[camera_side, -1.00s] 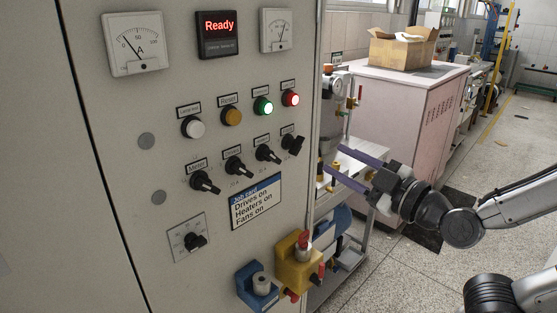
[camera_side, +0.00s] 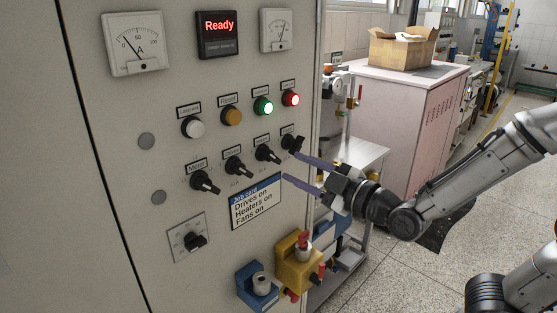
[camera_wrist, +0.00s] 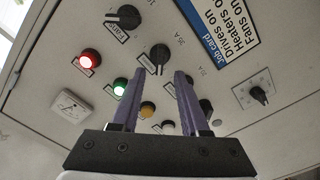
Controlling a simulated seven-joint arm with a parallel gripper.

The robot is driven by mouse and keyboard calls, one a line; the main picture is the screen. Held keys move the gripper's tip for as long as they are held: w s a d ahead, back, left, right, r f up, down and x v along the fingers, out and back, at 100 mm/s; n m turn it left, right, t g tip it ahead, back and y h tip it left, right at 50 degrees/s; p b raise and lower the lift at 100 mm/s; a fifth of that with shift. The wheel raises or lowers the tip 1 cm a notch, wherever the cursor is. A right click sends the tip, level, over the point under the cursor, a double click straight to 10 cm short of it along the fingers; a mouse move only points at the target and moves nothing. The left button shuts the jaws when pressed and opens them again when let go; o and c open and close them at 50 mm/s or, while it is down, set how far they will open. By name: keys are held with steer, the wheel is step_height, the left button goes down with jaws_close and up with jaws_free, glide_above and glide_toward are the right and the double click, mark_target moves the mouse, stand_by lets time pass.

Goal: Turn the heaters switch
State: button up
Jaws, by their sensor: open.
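Four black rotary switches run in a row on the grey panel; their small labels are hard to read, so I cannot say surely which is heaters. The third switch from the left (camera_side: 267,153) and the rightmost one (camera_side: 292,143) are nearest my gripper. My gripper (camera_side: 288,166) is open and empty, its two purple fingers pointing at the panel beside these two. In the wrist view, the third switch (camera_wrist: 160,56) shows just beyond the fingertips (camera_wrist: 160,74) and the rightmost switch (camera_wrist: 124,17) is above left. I cannot tell whether a fingertip touches anything.
A job card (camera_side: 256,202) reads drives, heaters and fans on. White, orange, green and red lamps sit above the switches, under a "Ready" display (camera_side: 218,35). A lone dial (camera_side: 194,241) is lower left. Blue (camera_side: 258,289) and yellow (camera_side: 298,262) boxes jut out below.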

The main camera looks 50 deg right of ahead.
mark_target(276, 159)
steer(key=shift+w, duration=3.05)
jaws_close()
